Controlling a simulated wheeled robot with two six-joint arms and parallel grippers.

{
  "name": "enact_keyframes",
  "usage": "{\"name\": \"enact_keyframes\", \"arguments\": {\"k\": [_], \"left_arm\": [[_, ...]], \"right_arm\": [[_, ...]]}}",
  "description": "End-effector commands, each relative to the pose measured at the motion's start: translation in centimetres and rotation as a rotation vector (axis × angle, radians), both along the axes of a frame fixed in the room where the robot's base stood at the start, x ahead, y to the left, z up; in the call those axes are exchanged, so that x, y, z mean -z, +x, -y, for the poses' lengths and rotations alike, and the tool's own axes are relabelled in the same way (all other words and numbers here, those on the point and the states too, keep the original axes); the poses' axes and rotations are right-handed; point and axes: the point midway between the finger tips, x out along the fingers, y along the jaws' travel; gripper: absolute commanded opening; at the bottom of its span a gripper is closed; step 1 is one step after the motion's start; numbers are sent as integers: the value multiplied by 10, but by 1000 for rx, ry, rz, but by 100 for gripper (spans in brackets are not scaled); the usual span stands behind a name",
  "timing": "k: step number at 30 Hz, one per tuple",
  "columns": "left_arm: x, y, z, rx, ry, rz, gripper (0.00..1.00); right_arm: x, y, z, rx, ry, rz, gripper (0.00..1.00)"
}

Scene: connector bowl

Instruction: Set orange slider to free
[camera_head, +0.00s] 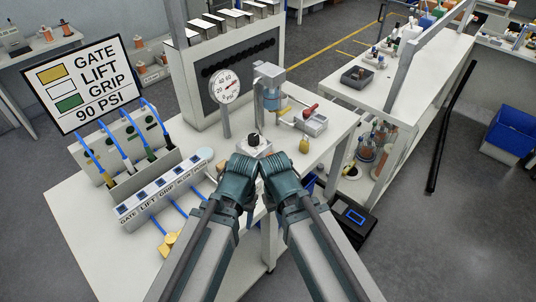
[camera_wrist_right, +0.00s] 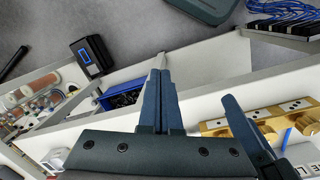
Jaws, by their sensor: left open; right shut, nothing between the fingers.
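I cannot make out a clearly orange slider. A small yellow part (camera_head: 283,111) sits beside the regulator with a blue cup (camera_head: 271,98), near a red-handled valve block (camera_head: 311,120). A black knob on a pale block (camera_head: 254,141) stands just beyond my grippers. My left gripper (camera_head: 238,168) and right gripper (camera_head: 274,168) are close together over the front of the white table, and their fingertips are largely hidden in the head view. In the right wrist view my right gripper (camera_wrist_right: 161,80) is shut and empty.
A label strip (camera_head: 158,191) and a socket panel with blue hoses (camera_head: 120,150) stand at the left. A sign (camera_head: 73,82) reads 90 PSI. A dial gauge (camera_head: 225,87) stands behind. Brass fittings (camera_head: 170,242) lie at the front; brass blocks (camera_wrist_right: 265,118) show in the wrist view.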

Motion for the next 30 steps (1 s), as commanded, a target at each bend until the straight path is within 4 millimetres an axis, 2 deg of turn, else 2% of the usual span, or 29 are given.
{"name": "enact_keyframes", "arguments": {"k": [9, 11, 13, 14, 17, 18, 21, 25, 27, 30], "left_arm": [[0, 0, 0, 0, 0, 0, 52], [-1, 0, 0, 0, 0, 0, 52], [-6, 0, 0, 0, 0, 0, 52], [-9, 0, 0, 0, 0, 0, 52], [-25, 0, 0, -2, 0, 0, 52], [-32, 0, 0, -2, 0, 0, 52], [-47, 0, 0, -3, -1, 0, 52], [-63, 0, 0, -5, -1, 0, 52], [-68, 0, 0, -6, -1, 0, 52], [-72, 0, 0, -6, -1, 0, 52]], "right_arm": [[0, 0, 0, 0, 0, 0, 0], [-1, 2, -1, -2, 0, 0, 11], [-5, 18, -4, -17, 5, -1, 23], [-9, 31, -7, -29, 9, -2, 29], [-24, 92, -17, -98, 29, -7, 47], [-31, 121, -21, -136, 38, -9, 54], [-46, 191, -26, -232, 64, -10, 70], [-61, 265, -26, -339, 88, -8, 70], [-67, 293, -24, -384, 99, -5, 70], [-71, 319, -21, -429, 108, -3, 70]]}}
